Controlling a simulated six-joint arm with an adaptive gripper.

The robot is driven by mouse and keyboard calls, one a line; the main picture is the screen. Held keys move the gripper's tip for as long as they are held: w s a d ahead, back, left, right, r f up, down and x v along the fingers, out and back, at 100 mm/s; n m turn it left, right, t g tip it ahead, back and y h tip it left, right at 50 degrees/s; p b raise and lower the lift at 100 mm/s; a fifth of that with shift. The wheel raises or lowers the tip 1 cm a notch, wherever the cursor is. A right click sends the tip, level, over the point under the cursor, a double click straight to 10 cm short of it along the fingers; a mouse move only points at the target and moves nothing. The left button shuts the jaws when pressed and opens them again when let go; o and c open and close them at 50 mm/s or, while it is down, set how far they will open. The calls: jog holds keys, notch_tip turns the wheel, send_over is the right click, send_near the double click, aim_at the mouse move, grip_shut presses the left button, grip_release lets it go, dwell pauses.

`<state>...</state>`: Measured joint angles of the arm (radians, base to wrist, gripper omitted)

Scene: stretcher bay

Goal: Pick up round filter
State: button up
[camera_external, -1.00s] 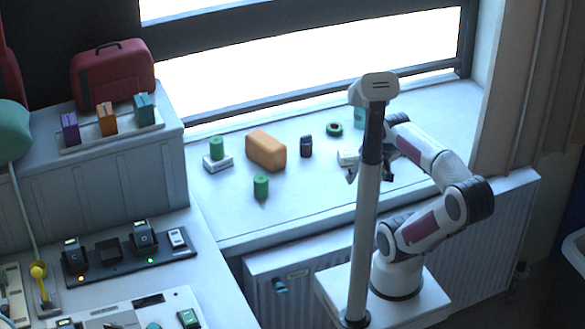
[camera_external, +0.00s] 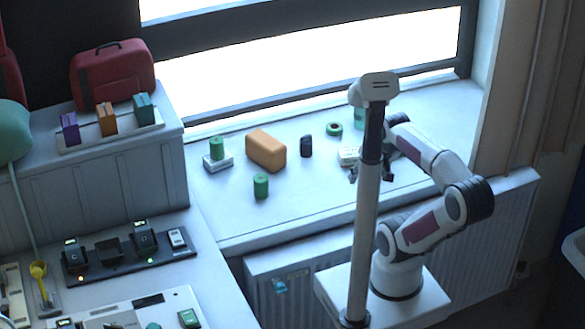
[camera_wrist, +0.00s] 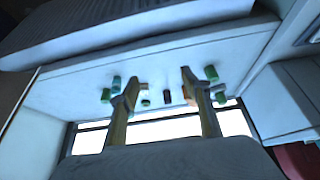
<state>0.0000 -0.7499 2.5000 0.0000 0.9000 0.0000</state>
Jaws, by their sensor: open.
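Several green round pieces stand on the windowsill; I cannot tell for certain which one is the round filter. A low green ring (camera_external: 334,129) lies near the window. A short green cylinder (camera_external: 261,186) stands toward the front edge, and another green cylinder (camera_external: 217,148) sits on a small white block. My gripper (camera_external: 370,175) is open above the right part of the sill, partly hidden by the grey post. In the wrist view my gripper (camera_wrist: 162,80) has its fingers apart with nothing held. The ring (camera_wrist: 145,102) and the front cylinder (camera_wrist: 211,73) also show there, beyond the fingers.
An orange block (camera_external: 266,151) and a dark small cylinder (camera_external: 306,146) stand mid-sill. A pale box (camera_external: 348,156) is beside my gripper, and a teal item (camera_external: 359,120) is partly behind the post. The front middle of the sill is clear.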

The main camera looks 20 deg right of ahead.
jog(key=shift+w, duration=0.15)
jog(key=t, duration=0.6)
send_over(308, 147)
jog(key=s, duration=1)
notch_tip(308, 147, down, 11)
jog(key=shift+m+t+h, duration=0.4)
jog(key=shift+t+h, duration=0.1)
jog(key=shift+t, duration=0.2)
jog(key=w+f, duration=0.1)
jog(key=f, duration=0.1)
jog(key=w+f, duration=0.3)
jog(key=f, duration=0.1)
jog(key=shift+w+f, duration=0.2)
jog(key=shift+f, duration=0.1)
jog(key=shift+w+d+f, duration=0.1)
jog(key=shift+w+f, duration=0.15)
jog(key=shift+f, duration=0.4)
jog(key=shift+w, duration=0.15)
jog(key=shift+x, duration=1.15)
jog(key=shift+w, duration=0.1)
jog(key=shift+x, duration=2.5)
